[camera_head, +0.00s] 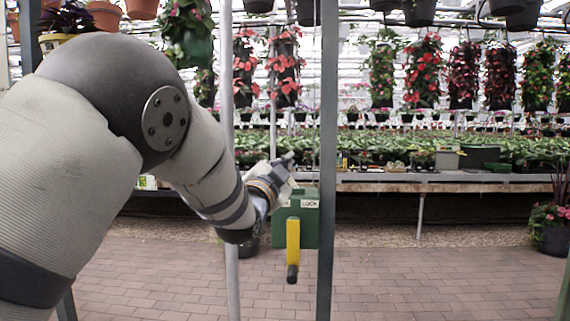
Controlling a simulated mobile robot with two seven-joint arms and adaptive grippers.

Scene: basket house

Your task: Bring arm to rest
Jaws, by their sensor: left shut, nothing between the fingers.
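My left arm comes in from the left and fills much of the head view. My left gripper (285,161) is at its end, near the middle, small and partly hidden by its own wrist. It is shut and empty. In the picture it overlaps the upper left of a green box (310,228) with a "LOCK" label. A yellow lever (293,243) with a dark tip hangs down on the front of the box. I cannot tell whether the gripper touches the box. My right gripper is not in view.
A dark upright post (327,120) stands beside the green box, and a thin pale pole (230,270) stands left of it. Behind are a long plant bench (450,187) and hanging flower baskets (423,70). The brick floor (430,285) at the front right is clear.

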